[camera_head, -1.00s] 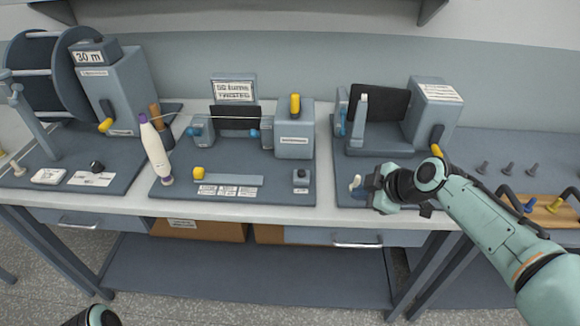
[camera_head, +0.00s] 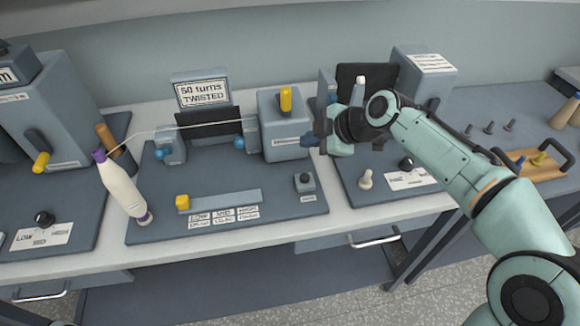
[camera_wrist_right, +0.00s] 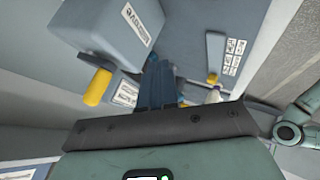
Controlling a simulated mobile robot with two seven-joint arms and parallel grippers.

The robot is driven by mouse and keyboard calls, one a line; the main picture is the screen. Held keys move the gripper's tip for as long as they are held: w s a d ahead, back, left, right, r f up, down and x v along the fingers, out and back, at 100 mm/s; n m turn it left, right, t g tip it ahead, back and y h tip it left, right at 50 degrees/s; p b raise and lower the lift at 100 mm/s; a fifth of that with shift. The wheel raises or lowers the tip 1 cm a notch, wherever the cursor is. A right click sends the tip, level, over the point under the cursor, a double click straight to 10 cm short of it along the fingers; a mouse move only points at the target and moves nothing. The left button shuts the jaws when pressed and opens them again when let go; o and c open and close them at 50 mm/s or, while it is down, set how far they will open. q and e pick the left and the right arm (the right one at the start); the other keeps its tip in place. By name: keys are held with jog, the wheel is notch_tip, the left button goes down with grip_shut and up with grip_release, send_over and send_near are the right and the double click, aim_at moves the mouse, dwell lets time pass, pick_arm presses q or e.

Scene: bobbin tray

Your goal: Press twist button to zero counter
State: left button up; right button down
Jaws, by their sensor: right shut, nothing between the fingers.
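The twist station (camera_head: 160,228) is the middle grey unit. Its sign (camera_head: 202,92) reads "50 turns TWISTED". A small grey box with a dark round button (camera_head: 304,178) sits at its front right corner; I cannot make it out in the right wrist view. My right gripper (camera_head: 312,141) is shut and empty, its blue fingertips beside the right side of the grey housing with the yellow lever (camera_head: 286,99), above and behind the button. The fingers (camera_wrist_right: 157,87) also show in the right wrist view, near that housing (camera_wrist_right: 105,30).
A white bobbin (camera_head: 122,188) with purple ends leans at the station's left, its thread running to the blue-ended holders. A yellow slider knob (camera_head: 183,202) sits at the front. The right station (camera_head: 405,168) has a pale peg (camera_head: 366,180) and a dark knob.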

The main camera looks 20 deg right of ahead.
pick_arm(q)
jog(key=shift+w, duration=0.1)
dwell(0.3)
pick_arm(e)
jog(key=b, duration=0.6)
send_over(308, 179)
notch_tip(308, 179, down, 8)
jog(key=shift+f, duration=0.2)
jog(key=shift+f+b, duration=0.2)
jog(key=shift+b, duration=0.1)
pick_arm(q)
jog(key=shift+t, duration=0.4)
jog(key=f, duration=0.1)
jog(key=w+f, duration=0.1)
jog(key=f, duration=0.3)
jog(key=shift+w+f, duration=0.2)
jog(key=shift+w, duration=0.05)
